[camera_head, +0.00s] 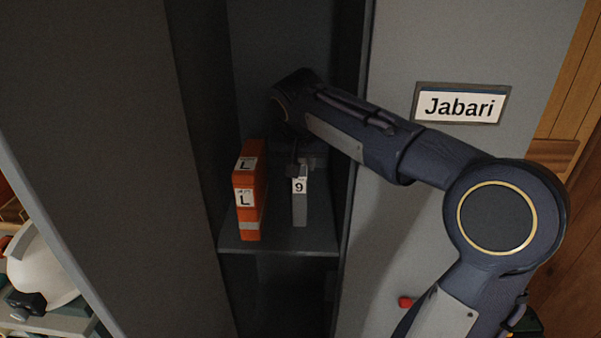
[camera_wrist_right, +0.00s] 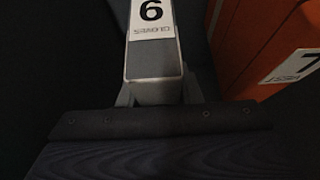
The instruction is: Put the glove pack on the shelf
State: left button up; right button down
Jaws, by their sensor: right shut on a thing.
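The glove pack (camera_head: 299,207) is a narrow grey box with a white label reading 9. It is upright inside the open locker, at the shelf (camera_head: 275,246). I cannot tell whether its base touches the shelf. My right gripper (camera_head: 296,168) is shut on its upper part. In the right wrist view the glove pack (camera_wrist_right: 152,62) shows between the fingers of my right gripper (camera_wrist_right: 159,95), with its "GLOVES" label visible. My left gripper is not in view.
An orange vest pack (camera_head: 248,200) marked L stands on the shelf just left of the glove pack, with a small gap. The locker's door (camera_head: 90,120) is at the left. A name plate "Jabari" (camera_head: 460,105) is on the right. A white helmet (camera_head: 40,268) sits at the lower left.

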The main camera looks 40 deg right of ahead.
jog(key=f, duration=0.3)
jog(key=shift+w+d+f+p, duration=0.15)
jog(key=shift+d+f+p, duration=0.05)
jog(key=shift+p, duration=0.1)
jog(key=shift+f, duration=0.2)
jog(key=shift+f+b, duration=0.15)
jog(key=shift+b, duration=0.15)
jog(key=c, duration=1)
grip_release()
jog(key=shift+c, duration=0.2)
